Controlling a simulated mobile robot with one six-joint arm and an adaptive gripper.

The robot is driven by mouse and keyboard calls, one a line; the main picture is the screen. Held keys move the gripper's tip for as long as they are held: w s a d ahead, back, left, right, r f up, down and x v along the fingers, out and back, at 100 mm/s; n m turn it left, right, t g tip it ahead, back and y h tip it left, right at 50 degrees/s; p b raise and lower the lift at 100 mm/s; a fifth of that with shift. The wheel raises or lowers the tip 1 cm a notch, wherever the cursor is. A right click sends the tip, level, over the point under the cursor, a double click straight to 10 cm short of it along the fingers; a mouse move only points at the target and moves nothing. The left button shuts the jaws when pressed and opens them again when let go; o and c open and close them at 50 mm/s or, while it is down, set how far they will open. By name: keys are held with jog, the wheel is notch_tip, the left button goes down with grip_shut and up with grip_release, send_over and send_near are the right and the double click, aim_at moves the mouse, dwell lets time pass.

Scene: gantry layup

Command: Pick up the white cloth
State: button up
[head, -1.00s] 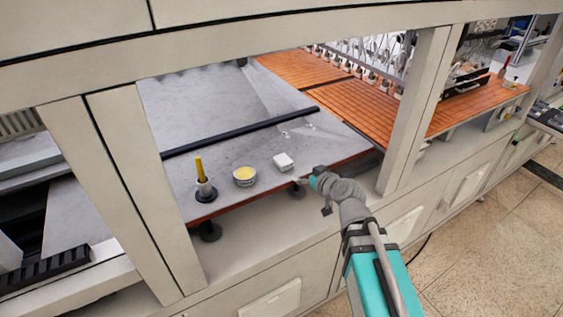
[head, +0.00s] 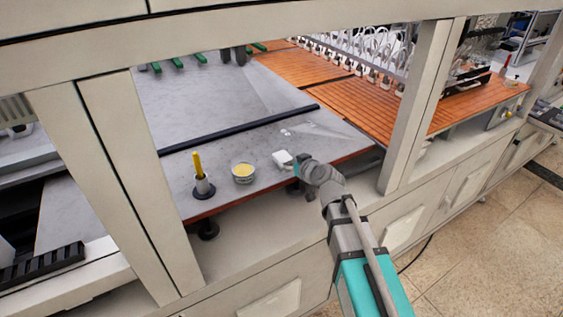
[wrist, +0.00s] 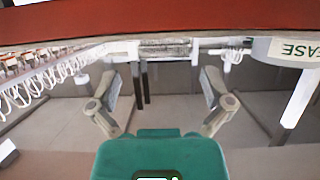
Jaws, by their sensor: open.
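The white cloth (head: 281,157) is a small folded white pad on the grey table top, near its front edge in the head view. My gripper (head: 297,164) is just right of the cloth, at the table's front edge, and partly overlaps it in the picture. Whether they touch cannot be told. In the wrist view my gripper (wrist: 159,80) has its two fingers spread wide with nothing between them. I cannot make out the cloth in the wrist view.
Left of the cloth are a round tin (head: 242,172) with yellow contents and a dark-based holder (head: 203,187) with a yellow handle. A black bar (head: 240,130) crosses the table behind them. White frame posts (head: 414,105) stand either side of the opening.

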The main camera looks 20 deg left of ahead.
aim_at(283, 157)
jog(key=shift+w+a, duration=0.1)
jog(key=shift+a, duration=0.05)
jog(key=shift+b+x, duration=0.75)
jog(key=shift+x, duration=1.8)
jog(key=shift+a, duration=0.15)
jog(key=shift+c, duration=0.3)
jog(key=c, duration=0.9)
jog(key=shift+r, duration=0.15)
